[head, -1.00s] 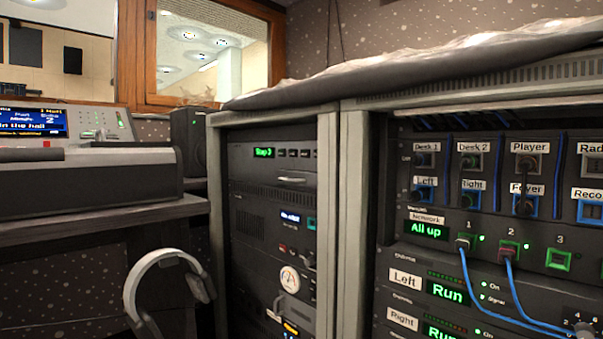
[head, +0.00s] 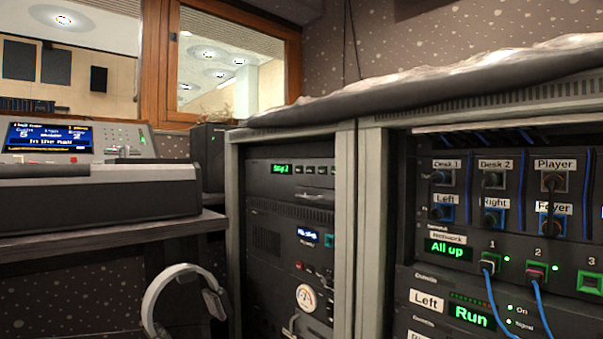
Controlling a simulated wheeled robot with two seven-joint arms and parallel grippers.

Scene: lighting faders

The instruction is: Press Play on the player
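A rack unit with a small green display (head: 282,169) sits at the top of the left rack. It has a row of small buttons (head: 318,171) to the right of the display and a slot or handle below. It may be the player, but I see no name on it and its display text is too small to read surely. A "Player" label (head: 555,164) stands over a patch socket (head: 554,182) in the right rack. Neither of my grippers is in view.
The left rack (head: 240,230) and right rack (head: 370,230) stand side by side under a dark cover (head: 400,115). A lighting desk (head: 90,185) stands at left, headphones (head: 155,295) below it. Blue cables (head: 543,310) hang before the right rack.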

